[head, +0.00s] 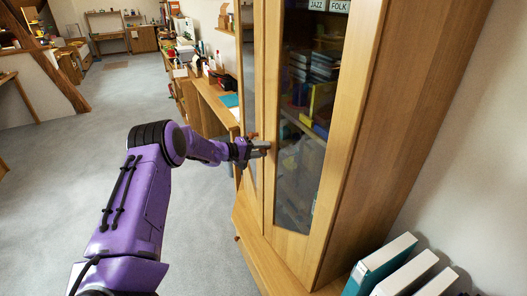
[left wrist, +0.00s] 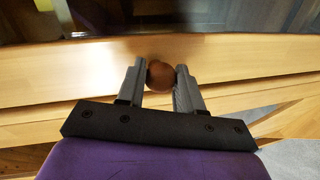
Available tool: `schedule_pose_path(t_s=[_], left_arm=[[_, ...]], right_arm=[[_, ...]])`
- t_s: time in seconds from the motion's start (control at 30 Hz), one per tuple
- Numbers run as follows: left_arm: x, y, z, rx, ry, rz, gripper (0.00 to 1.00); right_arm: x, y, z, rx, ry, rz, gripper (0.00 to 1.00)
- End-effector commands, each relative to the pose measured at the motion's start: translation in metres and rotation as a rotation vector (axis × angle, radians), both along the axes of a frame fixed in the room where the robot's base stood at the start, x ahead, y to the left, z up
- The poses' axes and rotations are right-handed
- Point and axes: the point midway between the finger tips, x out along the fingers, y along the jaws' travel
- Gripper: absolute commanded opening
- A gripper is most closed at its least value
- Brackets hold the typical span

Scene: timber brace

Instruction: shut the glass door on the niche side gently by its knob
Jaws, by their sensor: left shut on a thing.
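A tall wooden cabinet with glass doors stands at the right in the head view. Its near glass door (head: 304,125) has a wooden frame and dark glass with books and boxes behind it. A second, narrower glass door (head: 249,90) lies to its left, seen at a steep angle. My left gripper (head: 262,147) reaches the door frames at mid-height. In the left wrist view, my left gripper (left wrist: 161,75) has its two fingers on either side of a round brown knob (left wrist: 162,74), shut on it. I cannot tell how far the held door stands open. My right gripper is not in view.
White and teal binders (head: 398,268) stand at the lower right beside the cabinet. A wooden desk (head: 216,100) with clutter stands beyond the cabinet. A slanted timber brace (head: 50,60) is at the upper left. The grey carpet (head: 215,235) between is clear.

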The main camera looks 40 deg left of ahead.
Motion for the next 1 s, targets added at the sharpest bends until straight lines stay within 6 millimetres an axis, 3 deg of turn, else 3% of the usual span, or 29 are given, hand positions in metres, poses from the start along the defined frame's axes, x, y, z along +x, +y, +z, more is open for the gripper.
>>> schedule_pose_path(t_s=[0.2, 0.23, 0.3, 0.77, 0.87, 1.0], left_arm=[[0.006, -0.003, 0.007, -0.001, -0.015, -0.002, 0.00], [0.006, -0.003, 0.008, -0.001, -0.016, -0.003, 0.42], [0.006, -0.004, 0.008, -0.002, -0.018, -0.003, 0.61], [0.005, -0.004, 0.014, -0.006, -0.026, -0.005, 0.61], [-0.009, 0.003, 0.017, -0.006, -0.026, -0.004, 0.61], [-0.044, 0.018, 0.019, -0.004, -0.017, 0.000, 0.61]], right_arm=[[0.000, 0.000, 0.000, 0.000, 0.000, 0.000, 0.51], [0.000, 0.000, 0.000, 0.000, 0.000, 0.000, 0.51], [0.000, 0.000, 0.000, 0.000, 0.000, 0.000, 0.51], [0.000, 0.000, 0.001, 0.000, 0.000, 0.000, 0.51], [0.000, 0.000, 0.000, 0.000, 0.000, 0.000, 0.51], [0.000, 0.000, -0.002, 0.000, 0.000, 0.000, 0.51]])
